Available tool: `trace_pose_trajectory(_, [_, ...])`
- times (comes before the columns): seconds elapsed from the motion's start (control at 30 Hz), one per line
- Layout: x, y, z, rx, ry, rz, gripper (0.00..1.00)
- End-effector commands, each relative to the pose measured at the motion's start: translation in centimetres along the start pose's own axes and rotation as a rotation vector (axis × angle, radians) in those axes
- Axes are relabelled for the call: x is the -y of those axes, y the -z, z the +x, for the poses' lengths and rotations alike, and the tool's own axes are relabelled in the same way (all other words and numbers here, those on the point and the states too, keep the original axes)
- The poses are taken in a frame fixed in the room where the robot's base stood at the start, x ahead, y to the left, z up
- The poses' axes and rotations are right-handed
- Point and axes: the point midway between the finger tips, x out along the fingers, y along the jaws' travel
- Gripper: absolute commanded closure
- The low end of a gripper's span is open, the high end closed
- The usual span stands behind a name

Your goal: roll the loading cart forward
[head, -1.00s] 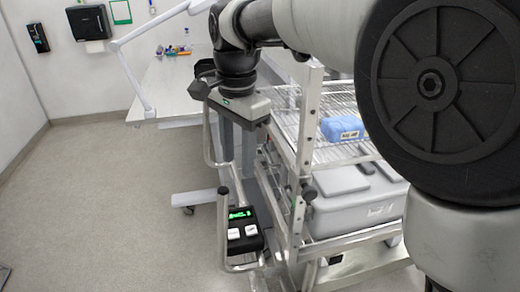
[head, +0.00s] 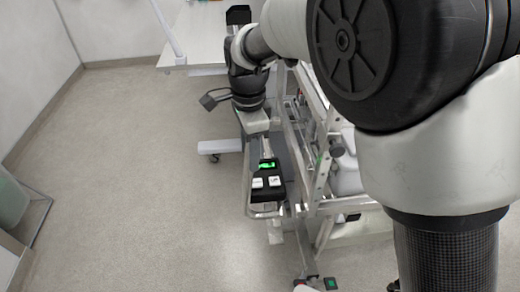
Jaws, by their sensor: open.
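The loading cart (head: 322,182) is a metal-framed cart on the right, largely hidden behind my arm. Its bent tube handle (head: 247,188) sticks out on the left side, beside a black control box (head: 267,187) with a green display and two white buttons. My gripper (head: 264,147) points down at the handle's upper part, just beyond the control box. It is open. Its fingers are small and partly hidden here, so I cannot tell whether they touch the handle or stand around it.
The floor (head: 130,170) to the left is clear. A frame with a pale green panel (head: 12,205) stands at the left edge. A small green-marked box (head: 330,283) is low at the cart's base.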

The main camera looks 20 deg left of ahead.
Motion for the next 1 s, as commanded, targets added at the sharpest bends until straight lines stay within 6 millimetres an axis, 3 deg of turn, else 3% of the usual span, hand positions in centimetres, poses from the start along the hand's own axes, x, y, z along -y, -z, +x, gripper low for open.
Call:
trace_pose_trajectory(0.1, [-0.1, 0.0, 2.0, 0.0, -0.002, 0.001, 0.59])
trace_pose_trajectory(0.23, [0.0, 0.0, 3.3, 0.0, 0.0, 0.001, 0.59])
trace_pose_trajectory(0.6, [0.0, 0.0, 4.0, 0.0, 0.0, 0.0, 0.59])
trace_pose_trajectory(0.67, [0.0, 0.0, 4.0, 0.0, 0.0, 0.0, 0.66])
trace_pose_trajectory(0.87, [0.0, 0.0, 3.9, 0.0, 0.001, 0.0, 1.0])
trace_pose_trajectory(1.0, [0.0, 0.0, 3.9, 0.0, 0.0, 0.0, 1.0])
